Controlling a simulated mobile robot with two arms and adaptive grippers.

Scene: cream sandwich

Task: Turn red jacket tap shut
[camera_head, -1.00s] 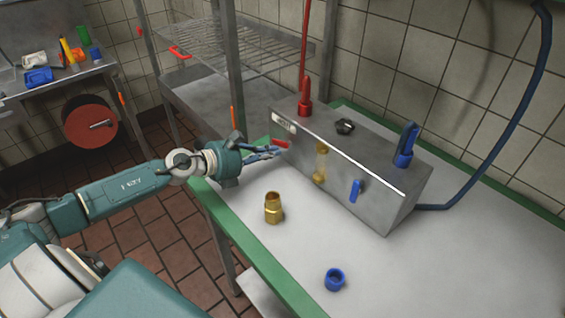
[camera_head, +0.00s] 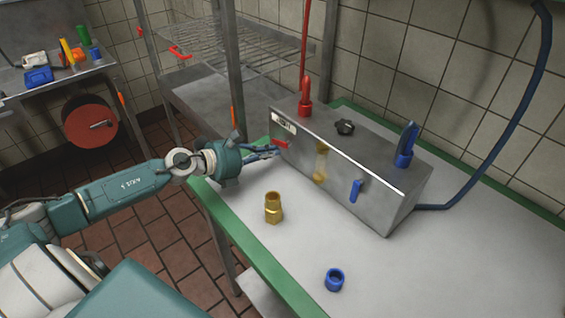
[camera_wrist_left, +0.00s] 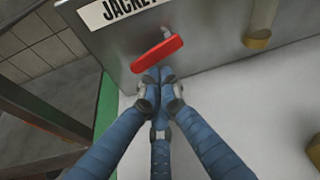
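The red jacket tap (camera_head: 281,144) is a short red lever low on the left end of the metal box's front, under a label. My left gripper (camera_head: 272,151) is at the tap. In the left wrist view its blue fingers (camera_wrist_left: 157,78) are drawn together, with the tips just below the lever. They are not around it; whether they touch it is unclear. My right gripper is not in view.
The metal box (camera_head: 345,165) stands on a green-edged table (camera_head: 450,260). A brass fitting (camera_head: 273,208) and a blue ring (camera_head: 335,280) stand in front.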

